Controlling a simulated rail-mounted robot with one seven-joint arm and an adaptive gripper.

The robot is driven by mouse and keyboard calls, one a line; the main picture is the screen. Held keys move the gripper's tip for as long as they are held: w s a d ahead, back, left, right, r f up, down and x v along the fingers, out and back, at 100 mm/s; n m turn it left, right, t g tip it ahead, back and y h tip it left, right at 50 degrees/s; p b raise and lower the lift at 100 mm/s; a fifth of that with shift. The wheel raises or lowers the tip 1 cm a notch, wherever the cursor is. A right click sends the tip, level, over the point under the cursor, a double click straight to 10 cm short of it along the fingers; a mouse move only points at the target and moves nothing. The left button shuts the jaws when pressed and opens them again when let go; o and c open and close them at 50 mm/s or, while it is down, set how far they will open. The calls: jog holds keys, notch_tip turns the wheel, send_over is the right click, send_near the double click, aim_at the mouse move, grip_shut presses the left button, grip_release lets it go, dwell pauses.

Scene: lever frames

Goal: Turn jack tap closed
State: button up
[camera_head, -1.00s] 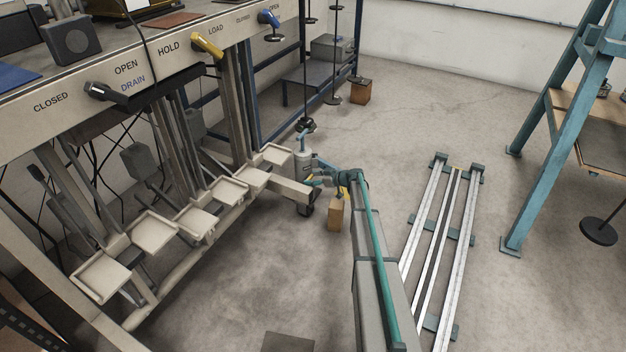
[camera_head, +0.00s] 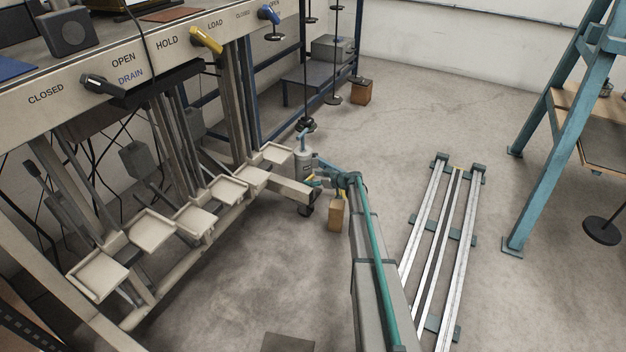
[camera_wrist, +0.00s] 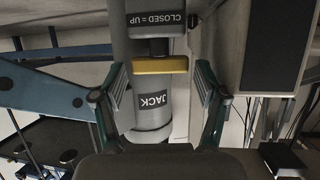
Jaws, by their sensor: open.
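The jack (camera_wrist: 151,112) is a grey upright cylinder with a dark JACK label, at the centre of the wrist view. Its yellow tap handle (camera_wrist: 160,65) lies crosswise on a dark stem, beside a dark label reading "CLOSED = UP". In the head view the jack (camera_head: 303,160) stands at the end of the pedal row. My gripper (camera_wrist: 158,95) is open, with one finger on each side of the jack body and the tap handle between and slightly beyond the fingertips. No contact shows. In the head view my gripper (camera_head: 318,180) is small and partly hidden beside the jack.
The lever frame's beam and pale pedals (camera_head: 153,232) run along the left. A wooden block (camera_head: 336,214) stands on the floor just below my arm's end. Floor rails (camera_head: 428,232) lie to the right, with a teal stand (camera_head: 555,130) beyond. Open floor lies between.

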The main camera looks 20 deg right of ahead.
jog(key=v, duration=1.1)
jog(key=shift+s+r, duration=0.15)
jog(key=shift+s, duration=0.2)
jog(key=shift+d, duration=0.1)
jog(key=w+a+r+n+g+h+p, duration=0.1)
jog(key=w+a+r+n+g+p, duration=0.3)
jog(key=w+a+r, duration=0.45)
jog(key=s+d+f+m+g+h, duration=0.1)
jog(key=d+f+m+g+h, duration=0.2)
jog(key=d+m+g+h, duration=0.1)
jog(key=b+x, duration=0.3)
jog(key=x, duration=0.6)
jog(key=shift+w+f+b, duration=0.1)
jog(key=shift+f+b, duration=0.25)
jog(key=shift+b, duration=0.05)
